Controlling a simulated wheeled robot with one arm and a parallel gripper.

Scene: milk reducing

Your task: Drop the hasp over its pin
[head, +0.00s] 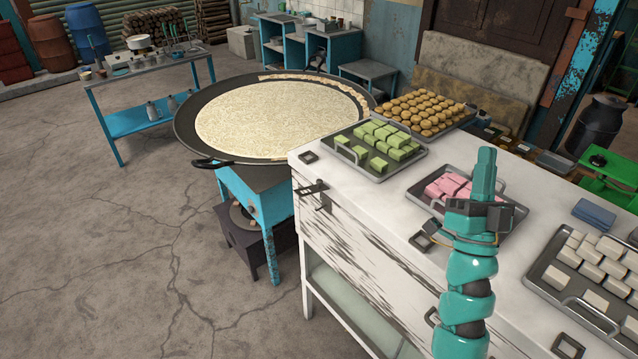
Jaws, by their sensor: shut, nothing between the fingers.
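A dark metal hasp (311,188) sticks out at the upper left of the white counter's front face, just below the top edge. A small dark fitting (321,207) shows just under it and may be the pin; it is too small to tell. The hasp looks raised and apart from that fitting, though this is hard to judge at this size. My gripper (484,160) is at the top of my teal arm, pointing up, in front of the tray of pink pieces. It is shut and empty, well to the right of the hasp.
The white counter (385,192) carries trays of green sweets (380,146), brown balls (425,111), pink pieces (447,187) and white blocks (596,258). A wide pan (190,133) stands beyond its left end.

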